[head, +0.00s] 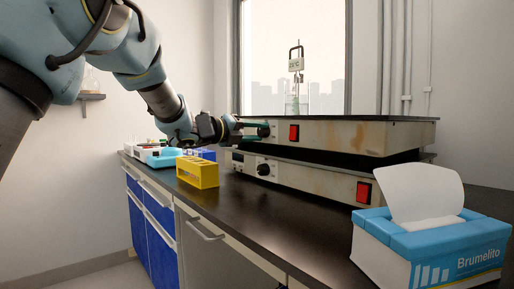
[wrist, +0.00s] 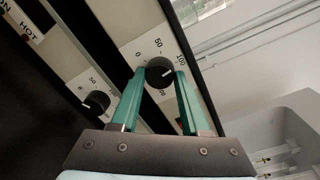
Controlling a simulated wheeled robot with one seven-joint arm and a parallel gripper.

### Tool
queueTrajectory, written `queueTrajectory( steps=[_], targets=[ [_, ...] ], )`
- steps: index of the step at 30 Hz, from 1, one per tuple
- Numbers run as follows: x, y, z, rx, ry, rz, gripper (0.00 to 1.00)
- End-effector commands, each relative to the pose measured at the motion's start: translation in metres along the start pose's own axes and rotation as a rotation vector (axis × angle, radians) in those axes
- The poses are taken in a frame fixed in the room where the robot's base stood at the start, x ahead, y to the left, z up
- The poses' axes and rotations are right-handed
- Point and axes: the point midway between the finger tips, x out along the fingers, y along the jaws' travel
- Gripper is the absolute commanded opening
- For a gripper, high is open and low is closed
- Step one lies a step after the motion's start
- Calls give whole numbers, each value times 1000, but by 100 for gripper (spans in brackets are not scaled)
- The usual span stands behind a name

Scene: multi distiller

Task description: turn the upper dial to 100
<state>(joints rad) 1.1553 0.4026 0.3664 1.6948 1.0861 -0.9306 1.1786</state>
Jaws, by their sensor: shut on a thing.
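The upper dial (wrist: 159,77) is a black round knob on a pale panel in the wrist view, with printed marks 0, 50 and 100 around it and another number partly hidden. A short white line shows on the knob; I cannot read its exact setting. My gripper (wrist: 161,71) has green fingers, one on each side of this dial, shut on it. In the head view my gripper (head: 256,131) is at the front left of the upper device (head: 350,133) and hides the dial. The upper device has a red switch (head: 294,132).
The lower device (head: 312,182) sits directly beneath, with its own black dial (head: 263,169), also in the wrist view (wrist: 97,102). A yellow rack (head: 198,173) stands left on the dark bench. A blue tissue box (head: 430,246) is front right. Glassware (head: 296,103) is behind.

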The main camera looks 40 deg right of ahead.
Motion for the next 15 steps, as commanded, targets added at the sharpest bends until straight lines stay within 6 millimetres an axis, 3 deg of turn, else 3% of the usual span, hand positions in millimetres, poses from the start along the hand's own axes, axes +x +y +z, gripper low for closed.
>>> queueTrajectory(
  steps=[15],
  targets=[
    [0,2,-2,151,-8,4,0]
  ],
)
